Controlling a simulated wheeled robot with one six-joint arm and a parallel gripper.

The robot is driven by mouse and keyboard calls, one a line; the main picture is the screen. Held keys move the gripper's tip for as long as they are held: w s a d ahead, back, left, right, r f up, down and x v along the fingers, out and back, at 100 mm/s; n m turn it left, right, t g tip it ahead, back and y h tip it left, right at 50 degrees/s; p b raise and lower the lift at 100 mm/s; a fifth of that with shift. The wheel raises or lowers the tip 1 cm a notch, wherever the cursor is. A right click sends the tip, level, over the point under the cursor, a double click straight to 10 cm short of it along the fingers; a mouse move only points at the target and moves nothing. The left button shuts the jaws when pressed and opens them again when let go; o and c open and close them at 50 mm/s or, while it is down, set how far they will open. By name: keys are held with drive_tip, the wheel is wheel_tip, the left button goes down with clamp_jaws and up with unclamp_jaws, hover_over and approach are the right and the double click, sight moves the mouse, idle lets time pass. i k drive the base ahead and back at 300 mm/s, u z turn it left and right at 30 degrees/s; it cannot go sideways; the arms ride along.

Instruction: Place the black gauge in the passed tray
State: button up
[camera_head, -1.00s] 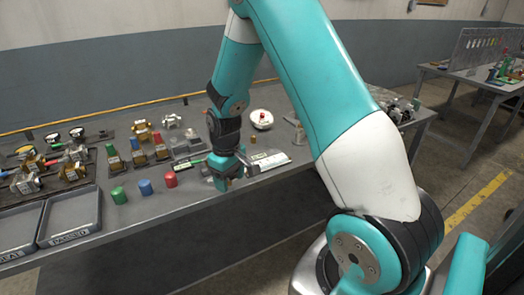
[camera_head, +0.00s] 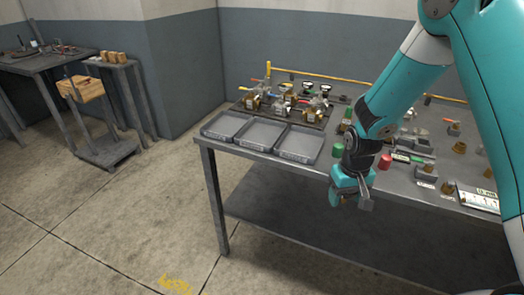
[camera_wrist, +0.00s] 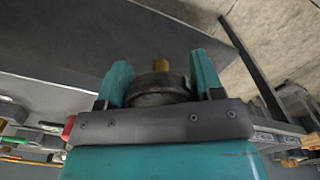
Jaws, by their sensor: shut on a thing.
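My gripper (camera_head: 350,200) is shut on the black gauge (camera_wrist: 161,88), a dark round body with a brass stem, seen between the two teal fingers in the wrist view. In the head view my gripper hangs just off the table's front edge, right of the trays; the gauge is hardly distinguishable there. The passed tray (camera_head: 294,157) is the rightmost of three shallow grey trays at the table's left end. It looks empty. Its label is too small to read now but was legible in the earlier view.
Two more empty grey trays (camera_head: 247,147) stand left of it. Behind them is a rack (camera_head: 310,118) of brass valves with coloured handles. Green and red cylinders (camera_head: 385,161) stand near my arm. Floor left of the table (camera_head: 215,185) is clear; another bench stands at the far left.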

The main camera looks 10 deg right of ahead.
sight(300, 146)
drive_tip(key=u, duration=2.95)
drive_tip(key=k, duration=0.85)
drive_tip(key=z, duration=1.8)
drive_tip(key=i, duration=1)
